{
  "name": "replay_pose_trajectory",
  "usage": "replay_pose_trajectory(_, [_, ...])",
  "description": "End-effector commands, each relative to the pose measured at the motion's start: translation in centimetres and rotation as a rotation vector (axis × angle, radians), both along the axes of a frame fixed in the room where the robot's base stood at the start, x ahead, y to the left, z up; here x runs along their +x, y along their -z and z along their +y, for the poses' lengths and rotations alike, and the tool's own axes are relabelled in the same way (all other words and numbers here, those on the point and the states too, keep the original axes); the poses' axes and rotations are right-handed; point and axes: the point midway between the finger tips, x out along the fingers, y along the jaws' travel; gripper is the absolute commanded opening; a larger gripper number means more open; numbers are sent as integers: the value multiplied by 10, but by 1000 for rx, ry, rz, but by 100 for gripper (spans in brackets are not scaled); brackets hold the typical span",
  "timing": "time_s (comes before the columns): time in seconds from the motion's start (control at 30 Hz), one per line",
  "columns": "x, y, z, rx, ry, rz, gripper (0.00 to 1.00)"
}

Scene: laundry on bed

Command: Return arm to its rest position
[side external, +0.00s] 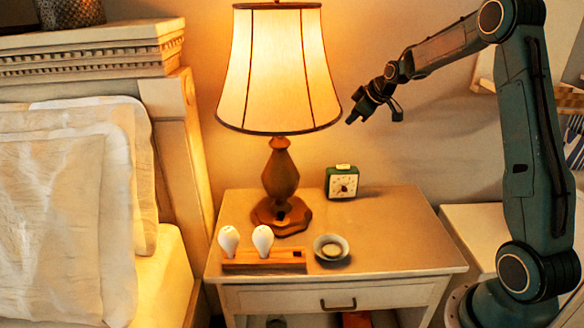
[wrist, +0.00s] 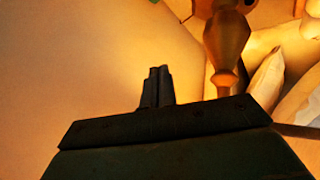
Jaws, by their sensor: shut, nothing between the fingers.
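My gripper (side external: 372,108) hangs in the air to the right of the lit lampshade, above the nightstand. Its fingers point down and to the left in the side view. In the wrist view the two fingers of my gripper (wrist: 158,72) lie close together with nothing between them. My arm is raised and bent, reaching left from the right side of the picture.
A lit lamp (side external: 280,70) stands on the nightstand (side external: 400,235). A green clock (side external: 342,183), a small bowl (side external: 331,249) and a wooden holder (side external: 265,261) with two white bulbs stand there too. The bed (side external: 70,220) is at left. The nightstand's right part is clear.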

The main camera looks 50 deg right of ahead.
Motion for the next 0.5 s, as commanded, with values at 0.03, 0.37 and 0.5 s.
replay_pose_trajectory(0.03, [-5,-13,12,9,13,1,0])
replay_pose_trajectory(0.37, [-48,-63,91,73,71,39,0])
replay_pose_trajectory(0.5, [-70,-79,124,94,83,53,0])
